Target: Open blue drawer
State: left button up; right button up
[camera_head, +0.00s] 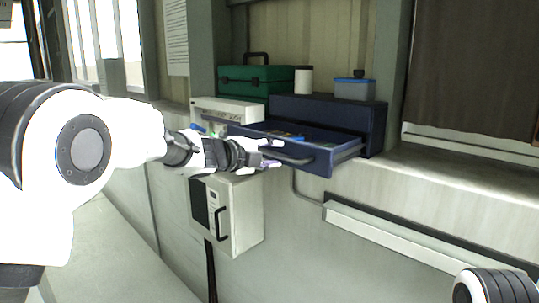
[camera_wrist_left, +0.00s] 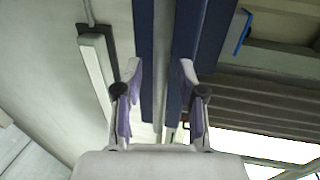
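The blue drawer (camera_head: 311,160) is pulled well out of a dark blue cabinet (camera_head: 340,113) on the ledge, and a few small things show inside it. A grey bar handle (camera_head: 292,160) is on its front. My left gripper (camera_head: 272,154) is at the handle, coming in from the left. In the left wrist view my left gripper (camera_wrist_left: 160,75) has its two fingers apart. The grey handle bar (camera_wrist_left: 161,60) runs between them, with gaps showing on both sides. My right gripper is out of view; only a piece of my right arm shows at the bottom right.
A green toolbox (camera_head: 255,80), a white roll (camera_head: 303,82) and a blue-lidded tub (camera_head: 354,89) stand on or behind the cabinet. A white wall box (camera_head: 237,215) hangs below the drawer. The ledge (camera_head: 460,175) to the right is clear.

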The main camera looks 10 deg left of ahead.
pick_arm(q)
jog(key=v, duration=1.2)
